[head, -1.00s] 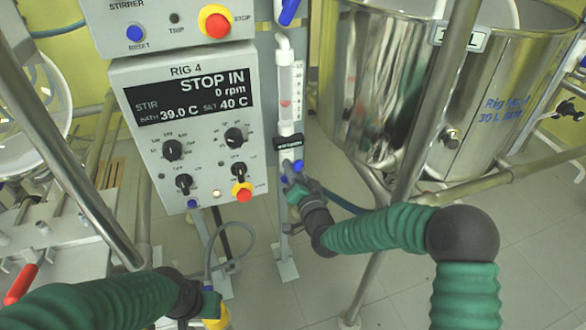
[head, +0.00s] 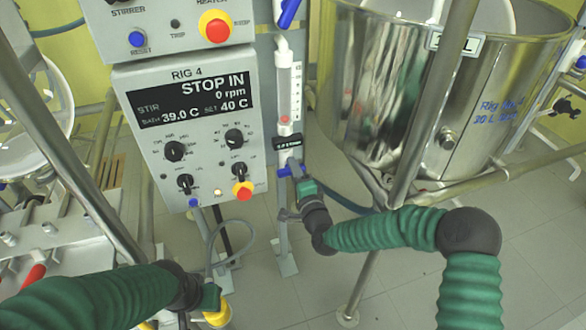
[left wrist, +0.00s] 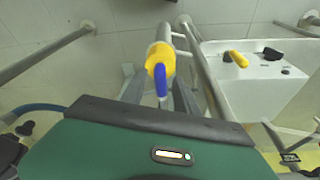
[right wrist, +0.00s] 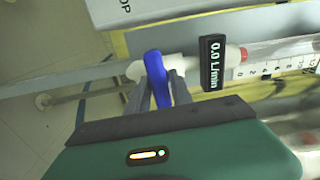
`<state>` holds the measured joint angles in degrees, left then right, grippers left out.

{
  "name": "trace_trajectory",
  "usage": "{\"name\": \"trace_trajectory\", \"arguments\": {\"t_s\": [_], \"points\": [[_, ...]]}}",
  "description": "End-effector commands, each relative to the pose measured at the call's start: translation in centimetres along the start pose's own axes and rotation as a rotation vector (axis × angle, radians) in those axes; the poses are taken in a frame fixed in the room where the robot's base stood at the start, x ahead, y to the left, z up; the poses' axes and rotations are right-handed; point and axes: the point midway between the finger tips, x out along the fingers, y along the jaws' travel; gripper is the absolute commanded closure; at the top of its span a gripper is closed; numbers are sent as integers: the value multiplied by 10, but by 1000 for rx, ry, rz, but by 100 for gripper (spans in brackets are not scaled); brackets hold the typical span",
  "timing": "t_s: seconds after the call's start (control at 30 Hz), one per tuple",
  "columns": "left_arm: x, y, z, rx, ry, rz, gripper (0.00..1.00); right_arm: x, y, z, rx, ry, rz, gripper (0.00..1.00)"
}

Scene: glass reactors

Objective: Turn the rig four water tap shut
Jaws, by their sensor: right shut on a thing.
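The rig four water tap has a blue handle (head: 288,172) below the clear flow tube (head: 288,95), beside the RIG 4 box. The handle lies crosswise to the upright pipe. My right gripper (head: 299,180) is shut on this handle. In the right wrist view the blue handle (right wrist: 155,78) is between the two grey fingers (right wrist: 157,90). The small black display (right wrist: 212,62) there reads 0.0 L/min. The red float (head: 286,120) sits at the tube's bottom. In the left wrist view my left gripper (left wrist: 161,95) appears open, with a yellow fitting (left wrist: 160,58) and blue lever (left wrist: 160,80) ahead.
The RIG 4 control box (head: 190,125) with knobs and a red button (head: 242,189) is left of the tap. A steel vessel (head: 400,95) stands at the right, with a slanting metal frame pole (head: 425,125) before it. Bare tiled floor (head: 420,285) lies below.

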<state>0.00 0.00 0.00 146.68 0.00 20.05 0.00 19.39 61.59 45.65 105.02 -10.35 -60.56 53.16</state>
Motion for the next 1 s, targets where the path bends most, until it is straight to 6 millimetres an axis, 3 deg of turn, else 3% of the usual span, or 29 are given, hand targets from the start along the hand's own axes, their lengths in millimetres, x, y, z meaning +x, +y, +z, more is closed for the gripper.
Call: {"name": "trace_trajectory", "arguments": {"t_s": [0.63, 0.67, 0.77, 1.0], "points": [[-1, 0, 0, 0, 0, 0, 64, -1, 7, -2, 60, 2, 13, 100], [-1, 0, 0, 0, 0, 0, 64, -1, 7, -2, 60, 2, 13, 72], [-1, 0, 0, 0, 0, 0, 64, -1, 6, -1, 60, 2, 12, 59], [-1, 0, 0, 0, 0, 0, 64, -1, 3, -1, 58, 1, 6, 58]]}}
